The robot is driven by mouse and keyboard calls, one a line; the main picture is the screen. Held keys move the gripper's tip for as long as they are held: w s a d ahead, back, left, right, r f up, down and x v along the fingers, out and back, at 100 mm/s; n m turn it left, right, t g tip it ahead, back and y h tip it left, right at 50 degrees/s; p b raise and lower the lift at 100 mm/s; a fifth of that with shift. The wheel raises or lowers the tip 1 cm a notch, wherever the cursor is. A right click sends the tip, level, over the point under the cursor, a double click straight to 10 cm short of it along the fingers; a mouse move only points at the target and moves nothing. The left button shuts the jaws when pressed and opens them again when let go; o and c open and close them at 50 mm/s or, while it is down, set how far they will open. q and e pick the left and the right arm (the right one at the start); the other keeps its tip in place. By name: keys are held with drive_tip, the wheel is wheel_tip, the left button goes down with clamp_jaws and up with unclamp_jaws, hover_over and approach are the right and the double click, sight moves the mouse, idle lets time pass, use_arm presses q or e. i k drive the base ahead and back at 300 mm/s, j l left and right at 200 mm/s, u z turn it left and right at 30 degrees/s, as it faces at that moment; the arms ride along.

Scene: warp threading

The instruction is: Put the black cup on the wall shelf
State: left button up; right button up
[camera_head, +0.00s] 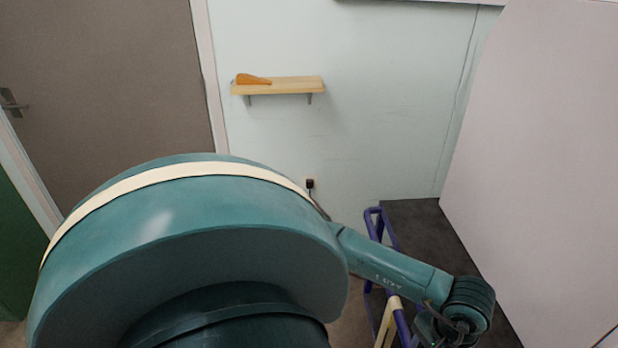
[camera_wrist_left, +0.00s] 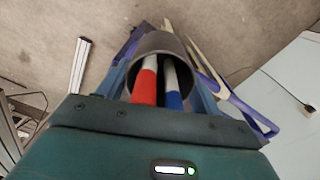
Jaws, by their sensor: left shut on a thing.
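The black cup (camera_wrist_left: 158,43) shows in the left wrist view, between the two blue-grey fingers of my left gripper (camera_wrist_left: 164,74), which is shut on it. Its open mouth faces my wrist. Two sticks, one red and white (camera_wrist_left: 144,82) and one blue and white (camera_wrist_left: 172,84), run from inside the mouth toward the wrist. The wall shelf (camera_head: 292,85) is a light wooden board on brackets in the head view, far beyond my arm. In the head view, the cup and left gripper cannot be made out. My right gripper is in neither view.
An orange object (camera_head: 253,80) lies on the shelf's left part; its right part is bare. A purple frame (camera_head: 374,224) stands below to the right, near a dark surface (camera_head: 420,222). A pale panel (camera_head: 545,150) bounds the right side. A brown door (camera_head: 105,85) is at left.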

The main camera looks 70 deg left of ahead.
sight(294, 82)
drive_tip(key=k+j+u, duration=0.1)
drive_tip(key=k+u, duration=0.15)
drive_tip(key=k, duration=0.35)
drive_tip(key=u, duration=1.25)
drive_tip(key=i+j+u, duration=0.1)
drive_tip(key=i+j, duration=0.15)
drive_tip(key=i, duration=0.15)
drive_tip(key=i+j+u, duration=0.15)
drive_tip(key=i, duration=0.25)
drive_tip(key=i+j, duration=0.25)
drive_tip(key=i, duration=0.2)
drive_tip(key=i+j, duration=0.3)
drive_tip(key=i, duration=0.2)
